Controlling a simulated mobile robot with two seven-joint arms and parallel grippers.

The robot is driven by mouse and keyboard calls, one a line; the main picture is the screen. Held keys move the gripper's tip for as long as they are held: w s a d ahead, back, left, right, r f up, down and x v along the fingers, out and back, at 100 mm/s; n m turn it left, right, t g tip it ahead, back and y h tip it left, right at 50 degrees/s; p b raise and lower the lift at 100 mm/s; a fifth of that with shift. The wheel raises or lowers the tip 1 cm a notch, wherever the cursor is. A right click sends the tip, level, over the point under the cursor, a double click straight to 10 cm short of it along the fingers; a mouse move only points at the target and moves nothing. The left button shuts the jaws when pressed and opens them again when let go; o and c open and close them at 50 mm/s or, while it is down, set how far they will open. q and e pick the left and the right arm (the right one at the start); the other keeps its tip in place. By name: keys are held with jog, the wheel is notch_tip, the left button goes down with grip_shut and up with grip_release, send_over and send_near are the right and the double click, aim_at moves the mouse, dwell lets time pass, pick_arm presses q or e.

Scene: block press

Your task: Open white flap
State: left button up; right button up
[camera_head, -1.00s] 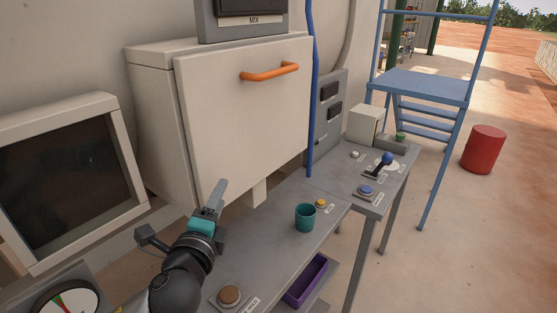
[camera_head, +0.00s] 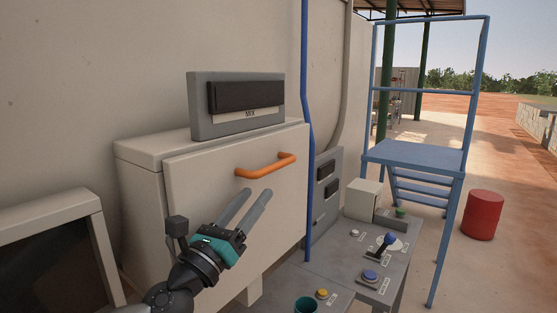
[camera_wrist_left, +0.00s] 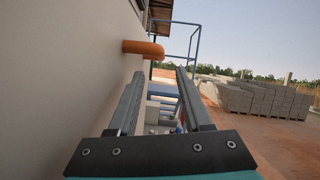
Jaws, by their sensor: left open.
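The white flap (camera_head: 215,205) is the front panel of a white box on the wall, and it appears shut. Its orange bar handle (camera_head: 266,166) runs across the upper part. My left gripper (camera_head: 257,200) is open and empty, just below the handle and in front of the flap. In the left wrist view the orange handle (camera_wrist_left: 144,49) is ahead, above and between the open fingers (camera_wrist_left: 157,80), apart from them. The flap's pale face (camera_wrist_left: 60,80) fills the left side there.
A grey MIX display (camera_head: 237,105) stands on top of the box. A monitor (camera_head: 55,250) is at lower left. A blue pipe (camera_head: 306,120) runs beside the box.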

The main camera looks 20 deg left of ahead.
aim_at(279, 166)
pick_arm(q)
jog(key=p+x, duration=0.2)
jog(key=x, duration=0.7)
jog(key=shift+s+r, duration=0.1)
jog(key=shift+x, duration=0.85)
grip_shut()
dwell(0.6)
